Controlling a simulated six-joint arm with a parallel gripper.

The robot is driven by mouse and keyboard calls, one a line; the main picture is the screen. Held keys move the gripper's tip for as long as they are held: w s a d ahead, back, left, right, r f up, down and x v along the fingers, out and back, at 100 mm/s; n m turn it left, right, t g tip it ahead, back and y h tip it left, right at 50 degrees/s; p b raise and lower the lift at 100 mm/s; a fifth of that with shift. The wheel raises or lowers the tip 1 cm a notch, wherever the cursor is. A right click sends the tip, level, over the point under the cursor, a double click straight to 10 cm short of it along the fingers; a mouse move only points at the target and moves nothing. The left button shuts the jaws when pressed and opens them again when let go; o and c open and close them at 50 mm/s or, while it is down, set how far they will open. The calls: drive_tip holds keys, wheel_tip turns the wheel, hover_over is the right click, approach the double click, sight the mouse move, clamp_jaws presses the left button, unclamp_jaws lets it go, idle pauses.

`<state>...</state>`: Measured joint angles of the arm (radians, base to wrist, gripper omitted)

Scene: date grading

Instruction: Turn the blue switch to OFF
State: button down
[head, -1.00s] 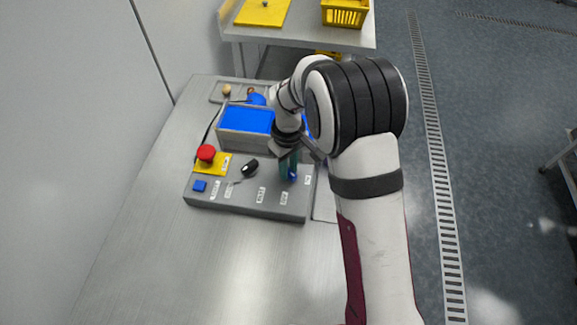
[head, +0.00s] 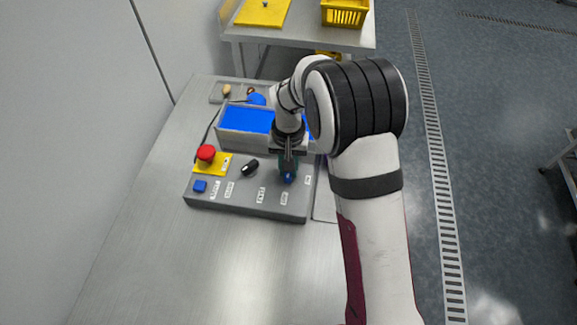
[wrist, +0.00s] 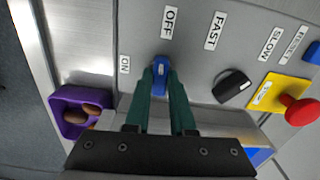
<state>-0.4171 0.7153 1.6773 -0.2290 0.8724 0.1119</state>
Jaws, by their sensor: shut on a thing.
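The blue switch (wrist: 160,68) sits on the grey control panel (wrist: 195,60), between my gripper's green fingers. The OFF label (wrist: 168,22) lies just beyond the switch's free end, and the ON label (wrist: 124,63) is to its left. The switch's long side points up the wrist view, roughly at OFF; the fingers hide part of it, so its exact angle is unclear. My gripper (wrist: 160,84) is shut on the switch. In the head view, the blue switch (head: 287,178) shows just below my gripper (head: 288,166).
A black switch (wrist: 231,86) with FAST and SLOW labels is beside the blue one. A red emergency button (wrist: 300,110) on a yellow plate and a blue button (head: 200,186) are farther along. A purple tray (wrist: 58,98) holds brown dates. The table front (head: 210,265) is clear.

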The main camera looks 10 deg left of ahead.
drive_tip(key=shift+m, duration=0.5)
drive_tip(key=c, duration=0.8)
unclamp_jaws()
drive_tip(key=shift+o, duration=0.2)
drive_tip(key=shift+r, duration=0.1)
wheel_tip(320, 180, up, 16)
